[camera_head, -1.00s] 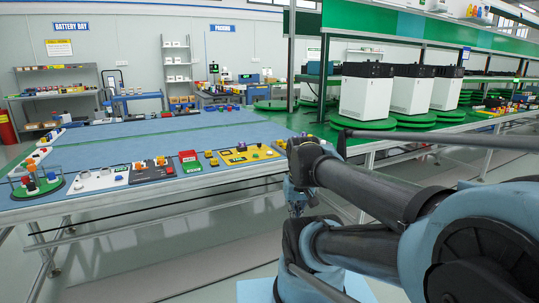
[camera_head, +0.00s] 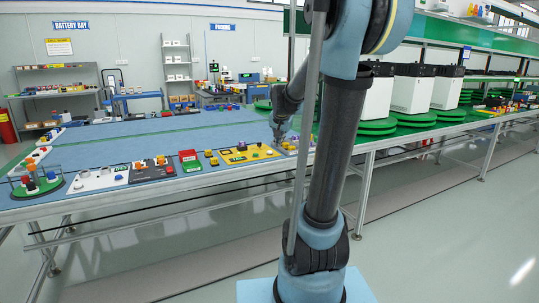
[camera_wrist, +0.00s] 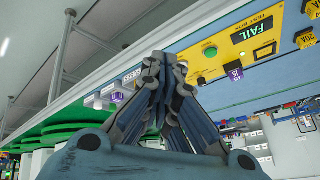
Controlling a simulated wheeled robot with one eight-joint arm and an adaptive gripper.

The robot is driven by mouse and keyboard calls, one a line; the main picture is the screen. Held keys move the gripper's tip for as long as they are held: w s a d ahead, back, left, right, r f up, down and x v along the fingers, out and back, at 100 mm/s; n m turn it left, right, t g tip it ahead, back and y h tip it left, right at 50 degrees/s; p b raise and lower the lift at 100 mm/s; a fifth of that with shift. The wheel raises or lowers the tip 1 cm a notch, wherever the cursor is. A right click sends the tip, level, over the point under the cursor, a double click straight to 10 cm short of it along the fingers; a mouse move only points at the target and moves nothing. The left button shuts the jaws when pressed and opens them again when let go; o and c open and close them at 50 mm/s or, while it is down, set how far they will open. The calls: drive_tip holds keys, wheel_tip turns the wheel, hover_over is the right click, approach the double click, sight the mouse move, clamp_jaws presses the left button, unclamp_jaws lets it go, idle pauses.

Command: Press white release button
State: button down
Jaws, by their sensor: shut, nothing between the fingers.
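My gripper (camera_head: 279,138) is shut and empty, with its fingertips low over the front right part of the blue table. In the wrist view my gripper (camera_wrist: 160,62) points up the picture, fingers together. A pale panel (camera_head: 291,147) with small coloured parts lies at the table edge, partly behind the gripper. In the wrist view small white pieces (camera_wrist: 108,90) and a purple block (camera_wrist: 116,97) show left of the fingers. I cannot tell whether one is the white release button. The fingers may hide more of the panel.
A yellow test box (camera_head: 246,154) marked FAIL lies just left of the gripper, with a green button (camera_wrist: 210,52) in the wrist view. Other control panels (camera_head: 152,169) line the table's front edge. White machines (camera_head: 414,93) stand on green discs at right.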

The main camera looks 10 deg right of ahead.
drive_tip(key=w+m+t, duration=0.2)
drive_tip(key=w+m, duration=0.1)
drive_tip(key=w, duration=1.8)
drive_tip(key=shift+r+m, duration=0.2)
drive_tip(key=shift+m, duration=0.1)
drive_tip(key=shift+f, duration=0.1)
hover_over(270, 152)
drive_tip(key=w, duration=0.1)
drive_tip(key=f, duration=0.5)
drive_tip(key=d+f, duration=0.1)
drive_tip(key=f, duration=0.2)
drive_tip(key=shift+f, duration=0.35)
drive_tip(key=shift+f, duration=0.1)
drive_tip(key=shift+f, duration=0.2)
drive_tip(key=shift+f, duration=0.45)
idle(0.6)
drive_tip(key=shift+s+r, duration=0.1)
drive_tip(key=shift+r, duration=0.75)
